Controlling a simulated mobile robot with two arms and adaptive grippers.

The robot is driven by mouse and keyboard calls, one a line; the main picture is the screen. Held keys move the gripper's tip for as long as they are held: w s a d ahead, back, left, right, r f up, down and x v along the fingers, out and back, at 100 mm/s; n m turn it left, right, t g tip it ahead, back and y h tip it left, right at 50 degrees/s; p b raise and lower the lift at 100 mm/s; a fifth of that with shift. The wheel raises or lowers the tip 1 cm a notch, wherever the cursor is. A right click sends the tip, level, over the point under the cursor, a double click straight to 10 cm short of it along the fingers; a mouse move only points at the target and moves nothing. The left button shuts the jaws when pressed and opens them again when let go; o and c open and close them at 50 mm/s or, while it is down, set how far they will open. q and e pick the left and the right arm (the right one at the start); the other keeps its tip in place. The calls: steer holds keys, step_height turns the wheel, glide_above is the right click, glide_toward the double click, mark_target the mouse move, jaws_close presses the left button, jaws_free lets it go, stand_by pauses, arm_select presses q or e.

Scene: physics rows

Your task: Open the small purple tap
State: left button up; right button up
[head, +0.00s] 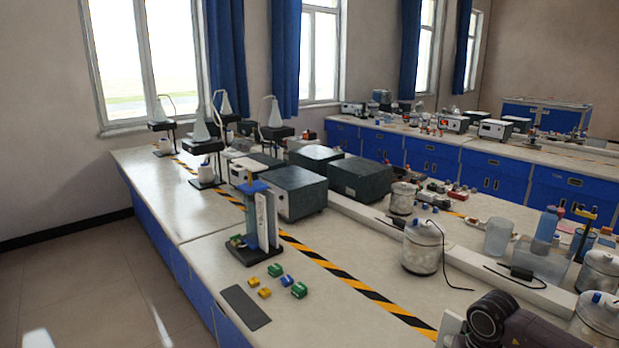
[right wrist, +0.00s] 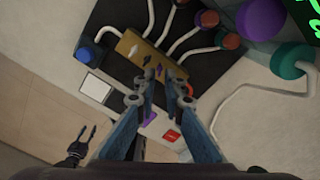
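In the right wrist view a brown plate (right wrist: 140,52) on a black panel carries several small tap-like levers. A small dark purple one (right wrist: 159,72) sits just beyond my right gripper's tips; which lever is the small purple tap is hard to tell. My right gripper (right wrist: 165,84) is open, its two blue fingers apart with nothing clearly held between them. A purple patch (right wrist: 149,118) shows between the fingers. A dark two-pronged shape at lower left looks like my left gripper (right wrist: 86,133), prongs apart, away from the plate. Neither gripper's fingers show in the head view.
A blue knob (right wrist: 88,53) is left.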

arm_select(q)
steer(key=shift+f, duration=0.6)
arm_select(e)
steer(key=shift+f, duration=0.8)
arm_select(q)
steer(key=shift+f+b, duration=0.35)
steer(key=shift+b, duration=0.25)
arm_select(e)
steer(key=shift+f, duration=0.45)
arm_select(q)
steer(key=shift+r, duration=0.15)
arm_select(e)
steer(key=shift+r, duration=0.35)
jaws_close()
